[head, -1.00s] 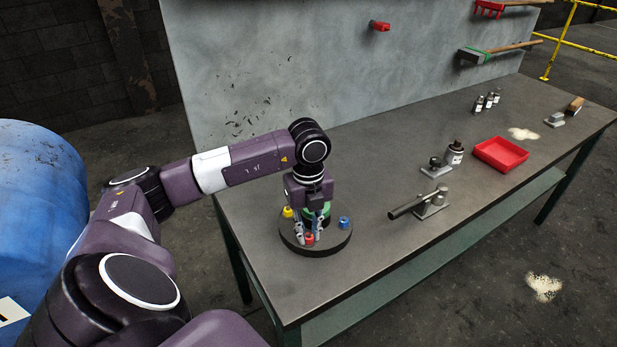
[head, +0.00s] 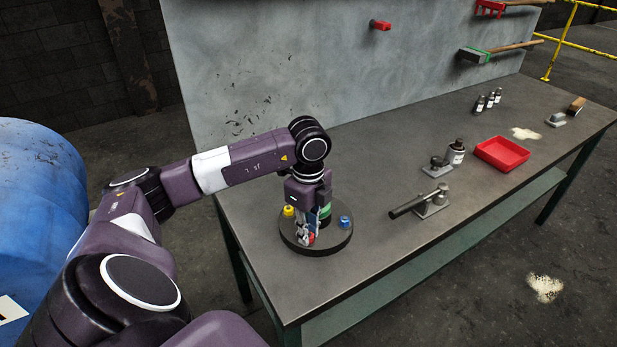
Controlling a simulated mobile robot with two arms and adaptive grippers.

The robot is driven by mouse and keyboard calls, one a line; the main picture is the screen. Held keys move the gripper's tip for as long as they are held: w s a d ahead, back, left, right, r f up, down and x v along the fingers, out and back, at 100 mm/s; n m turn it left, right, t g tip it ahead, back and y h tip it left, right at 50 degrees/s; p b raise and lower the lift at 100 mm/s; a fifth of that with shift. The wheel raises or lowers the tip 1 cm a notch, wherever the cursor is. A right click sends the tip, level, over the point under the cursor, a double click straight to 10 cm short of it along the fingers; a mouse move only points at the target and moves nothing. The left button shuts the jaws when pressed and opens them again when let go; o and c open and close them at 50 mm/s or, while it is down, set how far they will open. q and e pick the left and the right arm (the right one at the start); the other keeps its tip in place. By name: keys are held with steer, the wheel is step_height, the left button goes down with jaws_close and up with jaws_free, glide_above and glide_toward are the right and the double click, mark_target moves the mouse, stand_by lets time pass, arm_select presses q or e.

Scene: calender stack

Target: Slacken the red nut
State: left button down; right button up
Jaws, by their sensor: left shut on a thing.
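The red nut (head: 310,240) sits on the front part of a round dark base (head: 331,247) on the workbench. My left gripper (head: 306,236) points down over it and is shut on it; the fingers hide much of the nut. A yellow nut (head: 288,211) is on the base at the left and a blue nut (head: 345,221) at the right. A green part (head: 325,211) in the middle of the base is partly hidden behind my gripper. My right gripper is not in view.
The grey workbench (head: 390,240) holds a clamp-like tool with a black handle (head: 421,203), a small bottle (head: 456,152) and a red tray (head: 502,153) further right. A grey panel (head: 260,70) stands behind. A blue barrel (head: 35,200) is at the left.

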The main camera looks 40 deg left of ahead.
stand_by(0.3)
arm_select(q)
steer(key=c, duration=2.1)
jaws_free()
step_height(320, 180, up, 12)
steer(key=shift+f, duration=0.1)
